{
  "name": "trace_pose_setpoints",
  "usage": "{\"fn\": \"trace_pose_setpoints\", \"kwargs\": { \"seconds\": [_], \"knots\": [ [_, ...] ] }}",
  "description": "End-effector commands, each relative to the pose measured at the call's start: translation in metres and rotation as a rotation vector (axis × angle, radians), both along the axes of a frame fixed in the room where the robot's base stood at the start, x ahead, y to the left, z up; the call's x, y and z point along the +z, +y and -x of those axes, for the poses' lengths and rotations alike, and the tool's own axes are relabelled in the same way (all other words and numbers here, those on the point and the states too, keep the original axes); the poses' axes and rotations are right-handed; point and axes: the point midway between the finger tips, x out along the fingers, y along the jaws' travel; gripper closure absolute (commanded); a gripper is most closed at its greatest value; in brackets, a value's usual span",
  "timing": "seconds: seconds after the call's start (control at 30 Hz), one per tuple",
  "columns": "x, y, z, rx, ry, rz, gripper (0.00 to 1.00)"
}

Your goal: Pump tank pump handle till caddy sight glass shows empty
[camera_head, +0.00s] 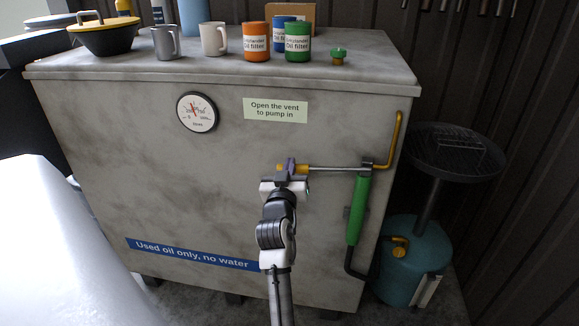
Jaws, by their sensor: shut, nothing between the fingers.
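The tank (130,130) is a large grey box filling the middle. Its pump has a green barrel (357,210) on the right of the front face. The pump handle (335,168) is a thin metal rod running left from the barrel's top, ending in a yellow grip. My gripper (290,168) is shut at the yellow grip's end, overlapping it in view; I cannot tell whether they touch. The teal caddy (405,270) stands on the floor at right. A pale strip (428,290) on its side may be the sight glass; its level is unreadable.
A yellow pipe (397,135) bends over the tank's right edge. A round dark pan (455,165) stands above the caddy. The tank top holds mugs, oil filters (256,42) and a small green cap (338,57). A gauge (197,112) and labels are on the front.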

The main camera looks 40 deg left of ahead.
Motion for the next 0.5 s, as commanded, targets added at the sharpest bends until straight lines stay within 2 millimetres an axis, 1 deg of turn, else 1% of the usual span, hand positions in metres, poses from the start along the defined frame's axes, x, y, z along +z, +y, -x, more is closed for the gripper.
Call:
{"fn": "trace_pose_setpoints", "kwargs": {
  "seconds": [0.03,0.17,0.27,0.37,0.4,0.43,0.5],
  "knots": [
    [-0.011,0.0,-0.002,-0.004,0.018,0.016,1.0],
    [-0.003,0.0,-0.004,-0.005,0.016,0.014,1.0],
    [0.014,0.0,-0.009,-0.007,0.012,0.011,1.0],
    [0.037,0.0,-0.016,-0.007,0.008,0.006,1.0],
    [0.048,0.0,-0.019,-0.007,0.005,0.004,1.0],
    [0.033,-0.004,-0.01,-0.005,0.007,0.007,1.0],
    [0.028,-0.013,0.006,-0.003,0.005,0.005,1.0]
  ]
}}
